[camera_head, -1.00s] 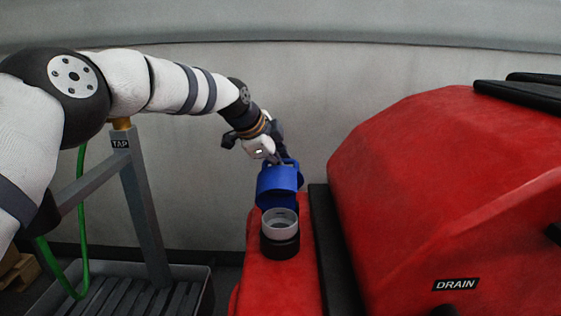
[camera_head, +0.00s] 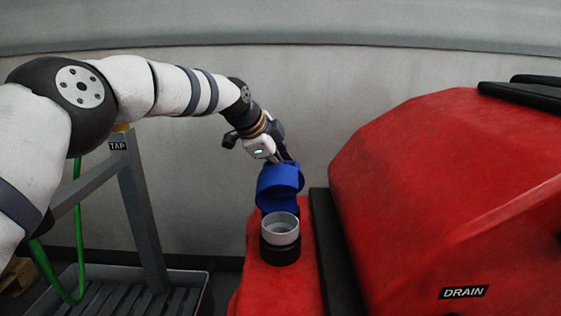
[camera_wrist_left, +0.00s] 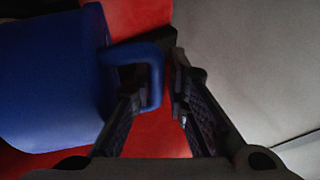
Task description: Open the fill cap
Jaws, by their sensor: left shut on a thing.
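The blue fill cap (camera_head: 280,184) stands tipped up behind the filler neck (camera_head: 280,232), which has a pale ring above a black collar. The neck's mouth is uncovered. My left gripper (camera_head: 282,160) is at the cap's top edge, shut on its loop handle. In the left wrist view, the cap (camera_wrist_left: 45,75) is at the left, and its blue loop (camera_wrist_left: 152,75) lies at the fingers of my left gripper (camera_wrist_left: 162,88). The cap's hinge is hidden. My right gripper is not in view.
The red machine body (camera_head: 450,190) with a DRAIN label (camera_head: 464,292) fills the right. A black strip (camera_head: 335,255) runs beside the neck. At the left stand a grey frame labelled TAP (camera_head: 140,210), a green hose (camera_head: 78,230) and a slatted tray (camera_head: 130,290). A plain wall is behind.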

